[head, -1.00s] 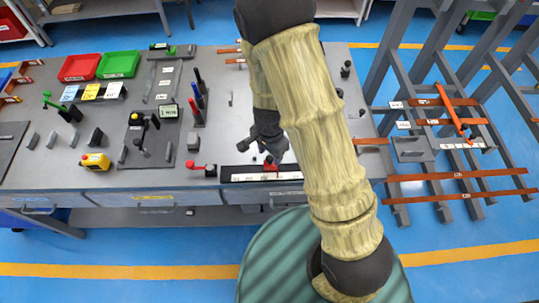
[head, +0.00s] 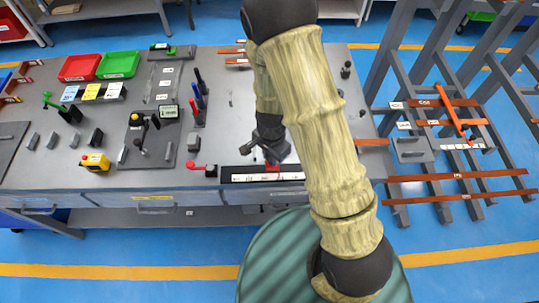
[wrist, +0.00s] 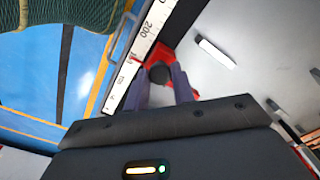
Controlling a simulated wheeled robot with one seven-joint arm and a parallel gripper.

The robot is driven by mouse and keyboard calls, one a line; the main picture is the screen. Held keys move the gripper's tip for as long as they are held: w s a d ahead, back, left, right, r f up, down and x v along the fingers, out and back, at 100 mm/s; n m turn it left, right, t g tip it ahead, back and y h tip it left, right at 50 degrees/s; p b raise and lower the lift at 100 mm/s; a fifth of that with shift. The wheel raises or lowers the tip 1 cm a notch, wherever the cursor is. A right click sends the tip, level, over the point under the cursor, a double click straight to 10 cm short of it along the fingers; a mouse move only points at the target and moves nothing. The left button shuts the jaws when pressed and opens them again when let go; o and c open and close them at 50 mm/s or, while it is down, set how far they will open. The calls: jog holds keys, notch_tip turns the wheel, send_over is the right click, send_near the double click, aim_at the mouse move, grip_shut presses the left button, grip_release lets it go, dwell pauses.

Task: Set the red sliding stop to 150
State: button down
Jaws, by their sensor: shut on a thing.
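The red sliding stop (head: 272,168) sits at the white ruler scale (head: 240,178) along the table's front edge. In the wrist view the red stop (wrist: 166,53) carries a dark round knob (wrist: 159,73). My gripper (wrist: 164,84) is shut on this knob, with one finger on each side. In the head view my gripper (head: 269,151) is low over the stop. The scale (wrist: 140,42) shows a readable 200 in the wrist view; the stop is beside a smaller, blurred mark below it. I cannot tell its exact reading.
A red-handled black block (head: 209,170) stands left of the scale. A dark plate with upright levers (head: 148,145) and a yellow box (head: 95,162) lie farther left. A rack with copper bars (head: 455,176) stands at the right. The table behind the stop is mostly clear.

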jog(key=shift+d, duration=0.1)
jog(key=c, duration=1.2)
grip_release()
jog(key=shift+o, duration=0.2)
notch_tip(320, 180, up, 18)
jog(key=p, duration=0.1)
jog(key=shift+f, duration=0.25)
jog(key=s+d+r+n+t, duration=0.2)
jog(key=s+d+r+n, duration=0.2)
jog(key=d+n, duration=0.5)
jog(key=shift+s+d+t, duration=0.3)
jog(key=shift+s+d, duration=0.75)
jog(key=shift+s, duration=0.1)
